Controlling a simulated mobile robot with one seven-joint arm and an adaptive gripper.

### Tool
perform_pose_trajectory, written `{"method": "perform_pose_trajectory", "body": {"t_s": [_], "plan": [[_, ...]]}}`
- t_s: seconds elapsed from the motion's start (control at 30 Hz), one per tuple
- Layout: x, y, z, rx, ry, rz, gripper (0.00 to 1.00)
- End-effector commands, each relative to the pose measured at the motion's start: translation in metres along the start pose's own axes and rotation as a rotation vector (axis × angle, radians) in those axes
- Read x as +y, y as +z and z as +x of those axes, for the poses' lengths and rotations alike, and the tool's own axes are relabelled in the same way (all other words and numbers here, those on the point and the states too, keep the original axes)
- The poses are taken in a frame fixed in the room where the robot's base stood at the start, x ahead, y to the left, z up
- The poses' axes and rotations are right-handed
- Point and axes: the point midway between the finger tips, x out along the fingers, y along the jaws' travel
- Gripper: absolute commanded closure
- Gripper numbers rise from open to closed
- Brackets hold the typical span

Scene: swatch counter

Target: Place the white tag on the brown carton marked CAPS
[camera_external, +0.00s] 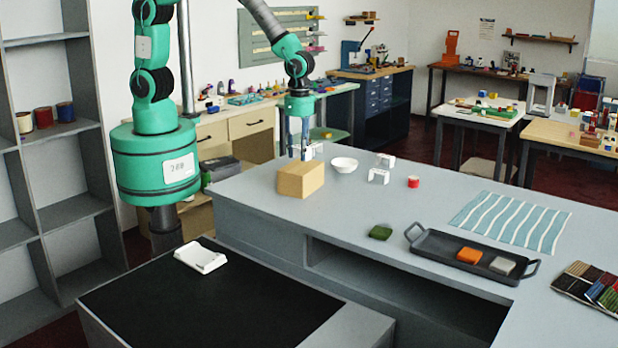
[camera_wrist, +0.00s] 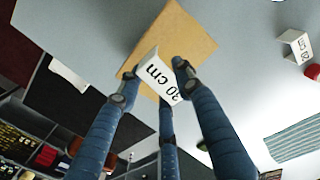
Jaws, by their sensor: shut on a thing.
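My gripper (camera_external: 297,152) is shut on a white tag (camera_wrist: 158,76) that reads "30 cm". In the wrist view, the fingers of my gripper (camera_wrist: 152,82) close on the tag from both sides. The brown carton (camera_external: 301,181) stands near the left end of the grey counter, directly below my gripper. The carton (camera_wrist: 180,35) also shows behind the tag in the wrist view. I cannot tell whether the tag touches the carton's top. No CAPS marking is readable. A second white piece (camera_external: 381,169), also reading "30 cm" in the wrist view (camera_wrist: 297,46), stands on the counter.
A white bowl (camera_external: 344,164) stands close to the carton's right. A red cylinder (camera_external: 413,182), a green block (camera_external: 380,232) and a dark tray (camera_external: 440,246) with orange and grey blocks are farther right. A striped cloth (camera_external: 510,220) lies behind the tray.

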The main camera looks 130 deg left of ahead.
Motion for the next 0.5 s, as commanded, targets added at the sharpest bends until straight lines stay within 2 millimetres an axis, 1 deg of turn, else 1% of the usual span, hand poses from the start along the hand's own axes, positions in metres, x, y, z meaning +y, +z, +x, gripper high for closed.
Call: {"method": "perform_pose_trajectory", "body": {"t_s": [0.03,0.1,0.2,0.5], "plan": [[0.000,0.001,0.008,-0.004,0.001,0.000,0.79],[0.000,0.001,0.016,-0.002,0.001,0.000,0.79],[0.000,0.000,0.022,-0.001,0.000,0.000,0.79],[0.000,0.000,0.024,0.001,0.000,0.000,0.79]]}}
